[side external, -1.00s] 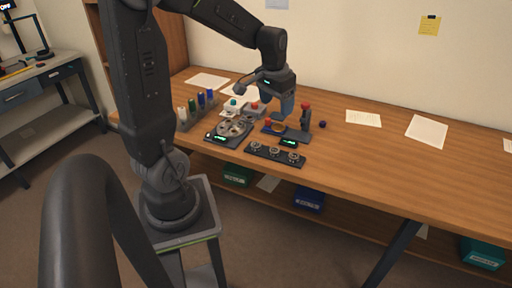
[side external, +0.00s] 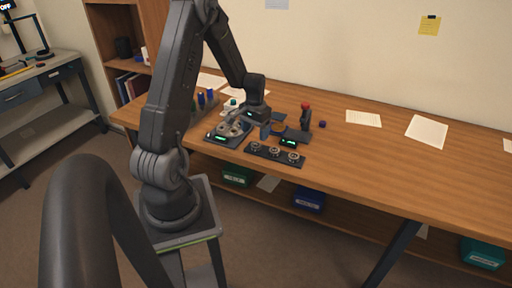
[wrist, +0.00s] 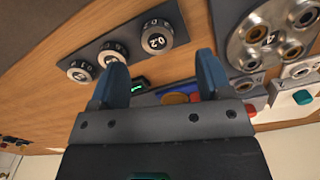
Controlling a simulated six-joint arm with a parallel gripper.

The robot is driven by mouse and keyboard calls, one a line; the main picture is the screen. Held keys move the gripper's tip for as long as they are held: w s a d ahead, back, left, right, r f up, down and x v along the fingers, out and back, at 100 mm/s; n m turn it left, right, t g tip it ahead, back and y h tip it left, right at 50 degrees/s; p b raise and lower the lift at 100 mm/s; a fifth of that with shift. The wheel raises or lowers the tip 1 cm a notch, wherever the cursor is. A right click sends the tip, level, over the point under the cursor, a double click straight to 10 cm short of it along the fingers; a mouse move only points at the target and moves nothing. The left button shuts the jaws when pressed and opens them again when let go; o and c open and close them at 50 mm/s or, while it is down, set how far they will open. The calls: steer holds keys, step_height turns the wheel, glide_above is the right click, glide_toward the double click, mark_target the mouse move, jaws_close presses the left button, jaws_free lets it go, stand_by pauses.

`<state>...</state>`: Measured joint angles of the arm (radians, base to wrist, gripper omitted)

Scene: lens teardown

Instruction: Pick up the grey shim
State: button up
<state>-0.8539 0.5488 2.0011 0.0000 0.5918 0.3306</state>
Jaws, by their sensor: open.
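My gripper (side external: 264,131) is low over the bench, between the round-plate unit and the three-part strip. In the wrist view my gripper (wrist: 161,64) has its two blue fingers wide apart with nothing held between them. No part can be surely told as the grey shim. A dark strip (wrist: 185,60) bears three grey round parts with dark numbered faces: one marked 0.2 (wrist: 157,38), a middle one (wrist: 113,52) partly behind the left finger, and an end one (wrist: 80,71). The strip (side external: 266,154) lies near the bench's front edge.
A unit with a round metal plate (side external: 229,128) stands left of my gripper. A dark fixture (side external: 297,136) with a green display and a red-topped post (side external: 305,117) stands right. A rack of coloured cylinders (side external: 202,103) is behind left.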

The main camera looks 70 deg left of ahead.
mark_target(256, 145)
steer(key=shift+d+f, duration=0.15)
steer(key=shift+f, duration=2.6)
steer(key=shift+c, duration=0.2)
steer(key=c, duration=0.9)
